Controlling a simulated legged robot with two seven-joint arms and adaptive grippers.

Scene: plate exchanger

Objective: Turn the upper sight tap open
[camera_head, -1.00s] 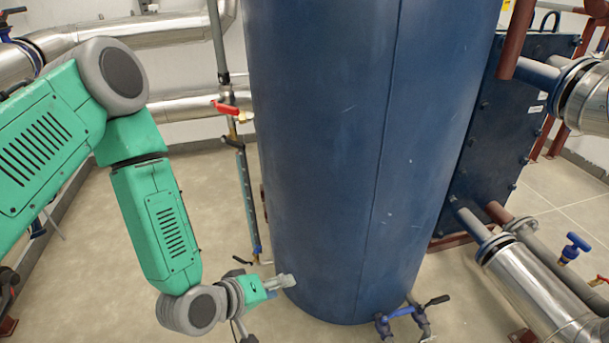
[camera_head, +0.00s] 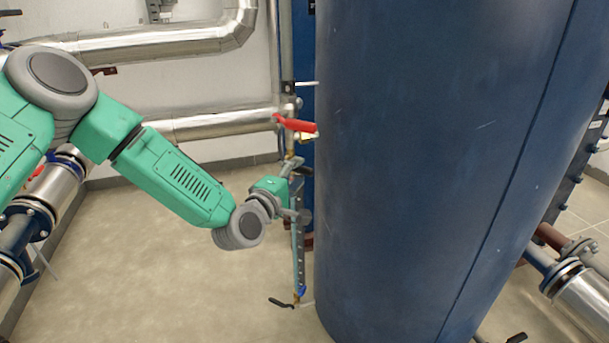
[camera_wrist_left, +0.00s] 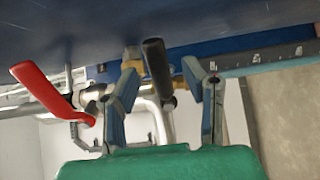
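The upper sight tap's black lever (camera_wrist_left: 157,68) shows in the left wrist view, between my left gripper's two fingers (camera_wrist_left: 160,85). The fingers stand apart on either side of it, and I see no clear contact. In the head view my left gripper (camera_head: 298,196) is at the top of the sight glass (camera_head: 299,250), beside the blue tank, and hides part of the tap there. The sight glass's scale also shows in the left wrist view (camera_wrist_left: 262,58). My right gripper is not in view.
A red lever (camera_head: 297,124) sits just above my left gripper; it is at the left in the wrist view (camera_wrist_left: 40,90). The large blue tank (camera_head: 420,170) stands close on the right. A lower black tap lever (camera_head: 281,303) is near the floor. Silver pipes (camera_head: 150,45) run along the wall.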

